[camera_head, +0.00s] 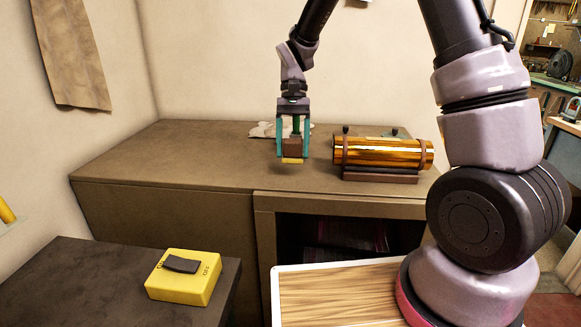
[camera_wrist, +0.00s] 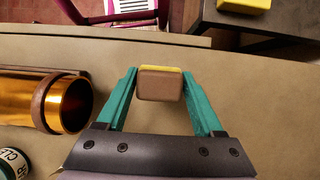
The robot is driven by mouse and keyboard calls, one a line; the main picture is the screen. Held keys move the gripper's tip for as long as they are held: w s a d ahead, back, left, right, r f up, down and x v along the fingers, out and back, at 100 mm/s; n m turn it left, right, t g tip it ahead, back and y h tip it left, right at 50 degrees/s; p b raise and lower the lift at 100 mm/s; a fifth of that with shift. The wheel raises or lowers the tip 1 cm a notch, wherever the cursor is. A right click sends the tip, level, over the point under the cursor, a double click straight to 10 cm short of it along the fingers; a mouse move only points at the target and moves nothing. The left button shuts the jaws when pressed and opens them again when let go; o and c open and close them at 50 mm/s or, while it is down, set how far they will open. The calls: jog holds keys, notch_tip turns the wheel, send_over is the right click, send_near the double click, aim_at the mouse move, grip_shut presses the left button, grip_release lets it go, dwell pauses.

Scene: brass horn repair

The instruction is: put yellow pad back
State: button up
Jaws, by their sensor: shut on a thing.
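My gripper (camera_head: 293,148), with teal fingers, is shut on a small brown block with a yellow underside, the yellow pad (camera_head: 292,160). It holds the pad above the front part of the brown cabinet top, left of the brass tube. In the wrist view the pad (camera_wrist: 160,84) sits between the two fingertips, its brown side towards the camera and a yellow strip along its far edge. The pad appears clear of the cabinet top in the head view.
A shiny brass tube (camera_head: 378,152) lies in a brown cradle (camera_head: 375,175) on the cabinet (camera_head: 190,165). A crumpled pale cloth (camera_head: 265,130) lies behind my gripper. A yellow switch box (camera_head: 183,283) sits on a dark table (camera_head: 70,275). The cabinet top's left side is clear.

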aim_at(293, 163)
jog(key=shift+f, duration=2.4)
jog(key=shift+f, duration=0.15)
jog(key=o, duration=1.3)
jog(key=a+v, duration=0.1)
jog(key=v, duration=1.1)
jog(key=s+d+r+t+y, duration=0.2)
jog(key=s+d+r+t, duration=0.4)
jog(key=d+r, duration=0.5)
jog(key=s+d+r+m+t, duration=0.1)
jog(key=s+d+r+t, duration=0.1)
jog(key=s, duration=0.4)
jog(key=s+d+r+m+t, duration=0.1)
jog(key=s+d+r+t, duration=0.1)
jog(key=s+d+t, duration=0.2)
jog(key=s+d, duration=0.1)
jog(key=s, duration=0.1)
jog(key=shift+s+d+r+h, duration=0.3)
jog(key=shift+s+r, duration=0.05)
jog(key=shift+s, duration=0.05)
